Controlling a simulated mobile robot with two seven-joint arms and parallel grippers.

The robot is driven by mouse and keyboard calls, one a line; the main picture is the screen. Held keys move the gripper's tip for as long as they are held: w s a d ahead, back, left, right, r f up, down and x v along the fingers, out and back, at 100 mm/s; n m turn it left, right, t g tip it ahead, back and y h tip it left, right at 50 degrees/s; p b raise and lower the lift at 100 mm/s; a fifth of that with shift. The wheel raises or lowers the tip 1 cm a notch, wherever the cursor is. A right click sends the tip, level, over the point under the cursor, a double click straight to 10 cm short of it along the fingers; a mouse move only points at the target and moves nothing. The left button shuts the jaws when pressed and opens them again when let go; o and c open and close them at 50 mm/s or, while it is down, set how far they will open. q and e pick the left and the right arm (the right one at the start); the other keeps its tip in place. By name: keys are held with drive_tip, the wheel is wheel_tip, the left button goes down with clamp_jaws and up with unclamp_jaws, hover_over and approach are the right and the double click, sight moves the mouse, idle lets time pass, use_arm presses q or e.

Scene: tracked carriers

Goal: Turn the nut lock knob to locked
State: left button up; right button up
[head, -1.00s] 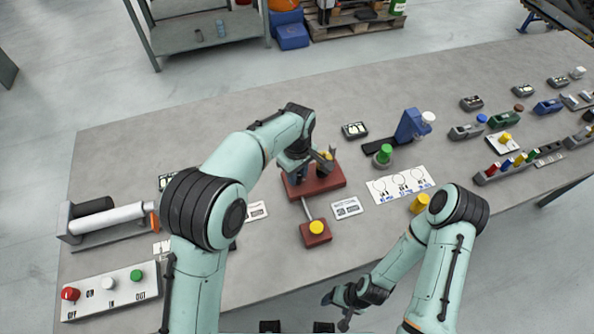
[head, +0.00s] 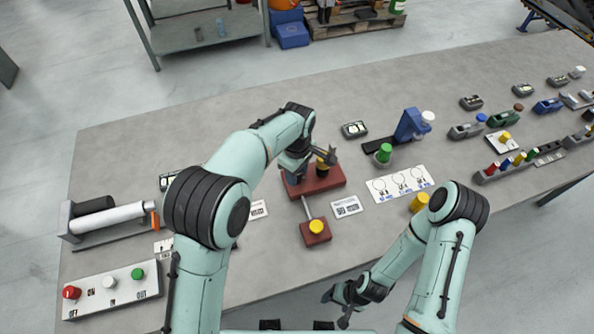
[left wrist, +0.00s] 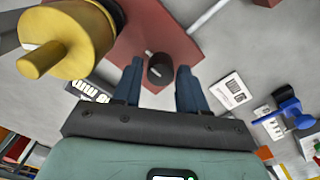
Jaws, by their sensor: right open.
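A dark round knob (left wrist: 161,69) with a pale mark at its edge stands on a red-brown base in the left wrist view. It appears to be the nut lock knob; I cannot read its setting. My left gripper (left wrist: 158,82) is open, with one blue finger on each side of the knob and gaps showing between. In the head view the gripper (head: 296,174) is over the left part of the red-brown base (head: 328,184), and the arm hides the knob.
A yellow and black part (head: 325,160) stands on the base right beside my left gripper. A rod leads to a smaller block with a yellow knob (head: 316,227). A white label card (head: 347,207) lies to the right. A switch panel (head: 112,290) is at near left.

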use_arm(q)
drive_tip(key=shift+o, duration=0.6)
wheel_tip(320, 180, up, 13)
drive_tip(key=p, duration=0.1)
drive_tip(key=shift+r+p, duration=0.2)
drive_tip(key=shift+p, duration=0.15)
use_arm(e)
drive_tip(key=shift+w+r, duration=1.1)
drive_tip(key=shift+r, duration=0.05)
